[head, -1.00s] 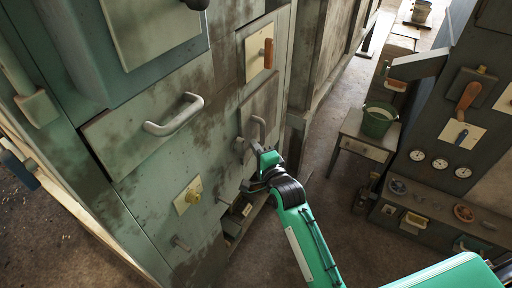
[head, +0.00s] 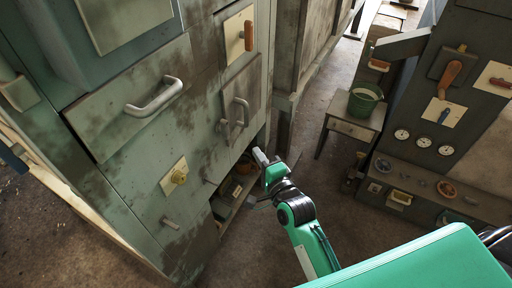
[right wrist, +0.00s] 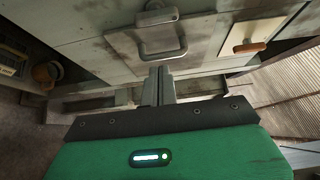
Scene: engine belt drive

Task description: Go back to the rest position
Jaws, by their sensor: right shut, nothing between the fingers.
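My right gripper (head: 262,158) is shut and empty. In the head view it stands off the green-grey cabinet, in front of an open lower compartment and below a small panel (head: 239,92) with a grey handle (head: 240,113). In the right wrist view, the closed fingers (right wrist: 159,75) point at the cabinet front, just below a grey handle (right wrist: 163,52) in that picture. Whether the fingertips are clear of the surface is hard to tell there, but the head view shows a gap. My left gripper is not in view.
A small table (head: 350,129) holds a green bucket (head: 363,101). A gauge panel (head: 425,125) stands right. Floor between is bare.

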